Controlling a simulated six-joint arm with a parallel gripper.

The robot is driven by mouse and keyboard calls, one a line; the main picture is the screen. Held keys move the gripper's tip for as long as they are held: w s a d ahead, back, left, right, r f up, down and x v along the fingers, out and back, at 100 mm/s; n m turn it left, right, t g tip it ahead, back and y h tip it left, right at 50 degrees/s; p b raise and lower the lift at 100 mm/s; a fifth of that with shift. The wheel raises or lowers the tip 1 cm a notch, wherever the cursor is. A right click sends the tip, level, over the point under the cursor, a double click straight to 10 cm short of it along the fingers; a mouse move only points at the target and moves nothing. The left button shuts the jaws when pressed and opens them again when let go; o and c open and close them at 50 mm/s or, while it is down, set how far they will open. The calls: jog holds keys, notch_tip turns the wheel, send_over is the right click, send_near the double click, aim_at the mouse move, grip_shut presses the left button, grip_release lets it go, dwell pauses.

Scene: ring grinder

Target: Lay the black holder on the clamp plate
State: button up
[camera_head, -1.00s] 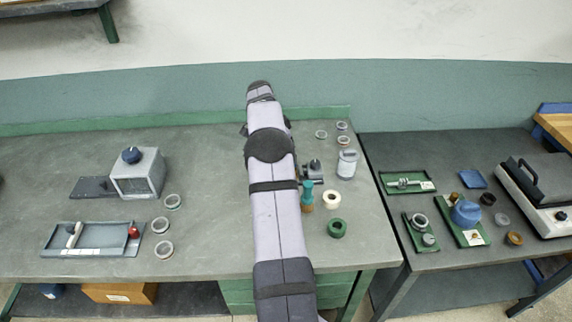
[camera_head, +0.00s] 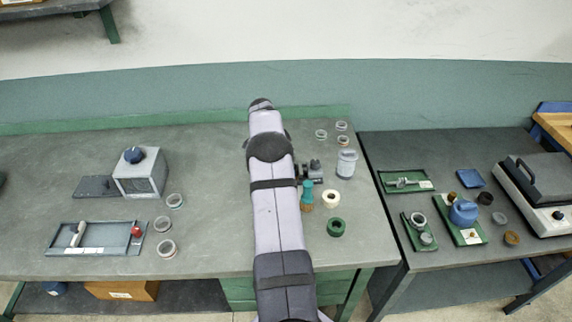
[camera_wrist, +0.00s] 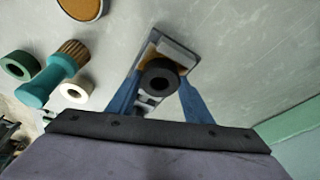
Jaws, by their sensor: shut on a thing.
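In the wrist view, my gripper (camera_wrist: 161,78) has its two blue fingers on either side of the black holder (camera_wrist: 167,90), a round black piece with a hole in its middle. The gripper is shut on it. Beyond the holder is the clamp plate (camera_wrist: 154,46), a narrow grey-blue fixture with a pale block at its far end. The holder covers its middle, and I cannot tell whether they touch. In the head view, my arm hides the gripper and holder; only a dark fixture part (camera_head: 313,170) shows right of the arm.
Right of the arm stand a teal-handled brush (camera_head: 307,196), a white ring (camera_head: 331,205), a green ring (camera_head: 336,235) and a grey canister (camera_head: 346,163). A grey box with a blue knob (camera_head: 140,178) and a tray (camera_head: 95,247) are at left.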

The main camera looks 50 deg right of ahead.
jog(key=shift+f, duration=0.2)
jog(key=o, duration=1.1)
jog(key=shift+r, duration=0.1)
jog(key=b+v, duration=0.3)
jog(key=v, duration=0.9)
jog(key=shift+w+r, duration=0.1)
